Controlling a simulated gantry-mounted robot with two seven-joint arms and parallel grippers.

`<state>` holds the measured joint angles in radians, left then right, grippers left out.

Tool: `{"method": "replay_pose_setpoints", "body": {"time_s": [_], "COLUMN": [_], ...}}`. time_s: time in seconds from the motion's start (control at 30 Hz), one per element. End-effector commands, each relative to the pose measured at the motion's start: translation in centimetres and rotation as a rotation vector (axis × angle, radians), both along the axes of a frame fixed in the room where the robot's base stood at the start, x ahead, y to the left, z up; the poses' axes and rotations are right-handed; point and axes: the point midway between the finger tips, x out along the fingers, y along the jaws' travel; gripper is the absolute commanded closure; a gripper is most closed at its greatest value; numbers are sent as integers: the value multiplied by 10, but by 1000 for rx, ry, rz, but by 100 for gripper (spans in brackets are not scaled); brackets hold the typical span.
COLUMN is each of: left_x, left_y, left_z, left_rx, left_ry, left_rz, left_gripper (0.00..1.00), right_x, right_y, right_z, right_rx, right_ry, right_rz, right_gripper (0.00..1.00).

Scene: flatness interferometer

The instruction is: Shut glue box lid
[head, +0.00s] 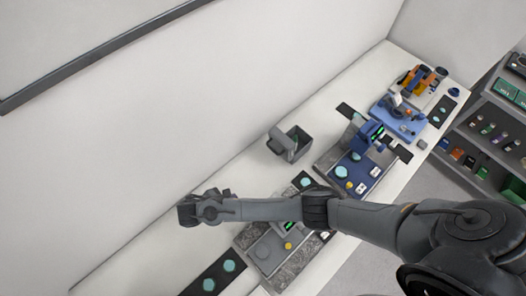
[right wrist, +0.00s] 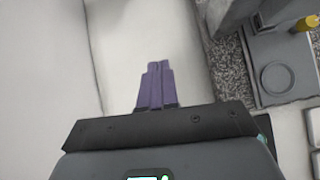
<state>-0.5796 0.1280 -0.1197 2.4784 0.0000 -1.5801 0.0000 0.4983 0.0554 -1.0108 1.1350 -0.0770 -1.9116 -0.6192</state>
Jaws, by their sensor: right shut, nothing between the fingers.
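A dark grey box (head: 299,145), likely the glue box, stands on the white bench near the wall. A lighter grey lid-like part (head: 280,140) stands up at its left side, and the box's dark inside shows, so it looks open. My right arm reaches across the bench from the right. Its gripper (head: 188,212) is to the left of the box and nearer the camera, well apart from it. In the right wrist view, the purple fingers (right wrist: 155,82) are shut together with nothing between them. The box cannot be made out there. My left gripper is not in view.
A grey device on a speckled granite slab (head: 250,234) lies partly under my right arm. A blue plate (head: 362,182) with small parts and a blue instrument (head: 398,117) stand farther right. A black strip (head: 232,257) with teal discs lies at the front. Bench (head: 145,262) is bare at left.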

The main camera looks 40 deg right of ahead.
Motion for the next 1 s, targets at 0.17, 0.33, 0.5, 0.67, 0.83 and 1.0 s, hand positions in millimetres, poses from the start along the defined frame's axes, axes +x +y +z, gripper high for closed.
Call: {"method": "replay_pose_setpoints", "body": {"time_s": [0.17, 0.33, 0.5, 0.67, 0.83, 1.0], "left_x": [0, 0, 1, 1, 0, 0], "left_y": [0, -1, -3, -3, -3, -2], "left_z": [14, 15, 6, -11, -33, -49], "left_rx": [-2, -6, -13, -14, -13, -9], "left_ry": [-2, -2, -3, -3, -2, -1], "left_rz": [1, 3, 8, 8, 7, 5], "left_gripper": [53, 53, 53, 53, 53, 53], "right_x": [40, 54, 55, 55, 56, 56], "right_y": [-52, -76, -92, -115, -143, -168], "right_z": [36, 51, 43, 28, 11, -1], "right_rx": [-254, -356, -371, -370, -368, -367], "right_ry": [32, 48, 50, 50, 48, 48], "right_rz": [42, 43, 42, 40, 40, 41], "right_gripper": [100, 100, 100, 100, 100, 100]}}
